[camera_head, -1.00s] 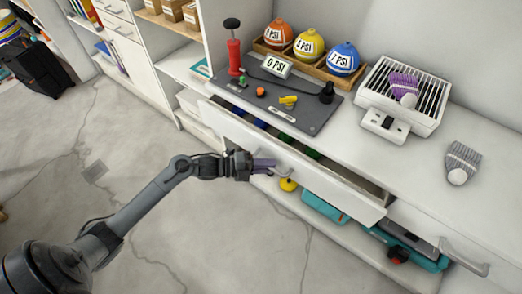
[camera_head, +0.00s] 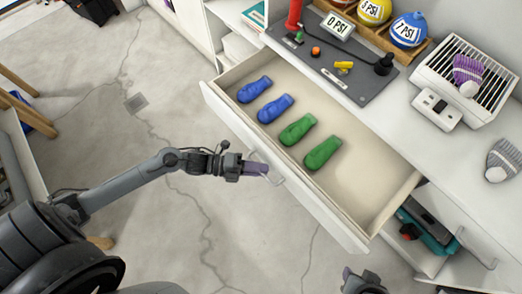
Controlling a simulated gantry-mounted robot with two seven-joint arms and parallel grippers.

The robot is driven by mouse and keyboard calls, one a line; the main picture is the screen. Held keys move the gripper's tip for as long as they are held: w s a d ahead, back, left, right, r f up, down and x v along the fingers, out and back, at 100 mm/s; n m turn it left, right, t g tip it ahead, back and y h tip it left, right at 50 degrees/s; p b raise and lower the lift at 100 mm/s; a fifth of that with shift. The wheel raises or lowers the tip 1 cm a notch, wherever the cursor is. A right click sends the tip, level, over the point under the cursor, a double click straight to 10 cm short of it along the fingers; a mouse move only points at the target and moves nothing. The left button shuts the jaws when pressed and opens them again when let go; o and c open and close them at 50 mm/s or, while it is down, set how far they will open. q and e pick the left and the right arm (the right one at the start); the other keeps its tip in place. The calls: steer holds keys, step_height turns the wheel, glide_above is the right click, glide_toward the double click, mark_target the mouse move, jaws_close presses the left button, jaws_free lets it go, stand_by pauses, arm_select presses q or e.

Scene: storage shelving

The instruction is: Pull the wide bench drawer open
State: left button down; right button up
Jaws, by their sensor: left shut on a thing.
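The wide bench drawer (camera_head: 364,238) is pulled well out from under the white worktop, and its inside shows. The fingers hide part of the handle. Part of my right gripper (camera_head: 362,282) shows at the bottom edge, below the drawer's right end and apart from it; its fingers are not clear.
A teal case (camera_head: 432,236) sits on the lower shelf.

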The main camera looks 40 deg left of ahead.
arm_select(q)
steer(key=shift+s+a, duration=0.1)
steer(key=shift+s, duration=0.2)
steer(key=c, duration=1.2)
jaws_free()
steer(key=p+v, duration=0.1)
steer(key=v, duration=1)
steer(key=shift+p, duration=0.3)
steer(key=shift+w, duration=0.1)
